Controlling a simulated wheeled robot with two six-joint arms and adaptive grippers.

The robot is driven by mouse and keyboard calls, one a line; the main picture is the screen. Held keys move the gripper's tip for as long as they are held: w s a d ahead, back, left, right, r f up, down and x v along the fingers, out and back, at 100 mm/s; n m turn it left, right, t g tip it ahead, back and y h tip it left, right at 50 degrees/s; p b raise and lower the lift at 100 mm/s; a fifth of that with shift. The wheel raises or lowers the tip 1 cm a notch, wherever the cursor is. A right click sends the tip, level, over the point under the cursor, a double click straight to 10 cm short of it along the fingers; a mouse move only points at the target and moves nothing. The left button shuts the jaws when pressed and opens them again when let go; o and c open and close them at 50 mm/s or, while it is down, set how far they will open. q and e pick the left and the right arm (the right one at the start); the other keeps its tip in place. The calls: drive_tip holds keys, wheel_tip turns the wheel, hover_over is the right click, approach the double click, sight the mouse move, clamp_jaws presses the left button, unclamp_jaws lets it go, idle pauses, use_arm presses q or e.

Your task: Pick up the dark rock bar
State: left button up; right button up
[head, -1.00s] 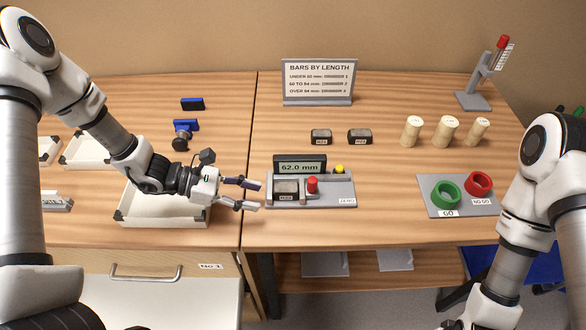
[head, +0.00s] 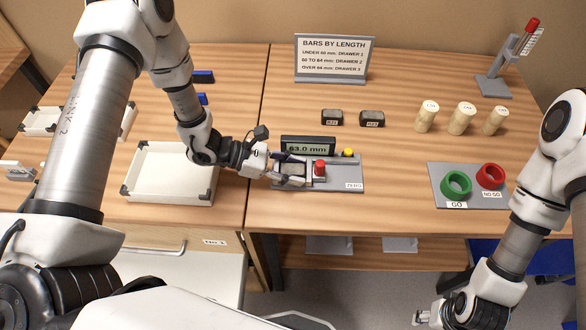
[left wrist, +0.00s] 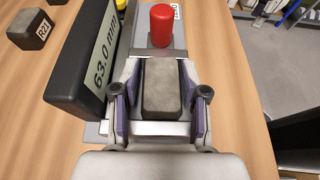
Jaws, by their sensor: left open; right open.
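The dark rock bar (left wrist: 161,86) lies in the grey measuring gauge (head: 340,186), in front of its display (head: 308,147), which reads 63.0 mm. In the left wrist view the bar sits between the purple pads of my left gripper (left wrist: 160,100). The fingers are open, one on each side of it; I cannot tell if a pad touches it. In the head view my left gripper (head: 290,172) covers most of the bar. My right gripper (head: 422,317) is open and empty at the bottom, away from the tables.
Two more dark bars (head: 332,117) (head: 371,118) lie behind the gauge. A red knob (head: 319,168) and yellow button (head: 348,153) stand on the gauge. A white tray (head: 170,196) is left, green and red rings (head: 456,185) (head: 490,176) right. Pale cylinders (head: 461,118) stand at the back.

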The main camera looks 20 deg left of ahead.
use_arm(q)
drive_tip(key=shift+s+a, duration=0.1)
clamp_jaws()
drive_tip(key=shift+r, duration=0.1)
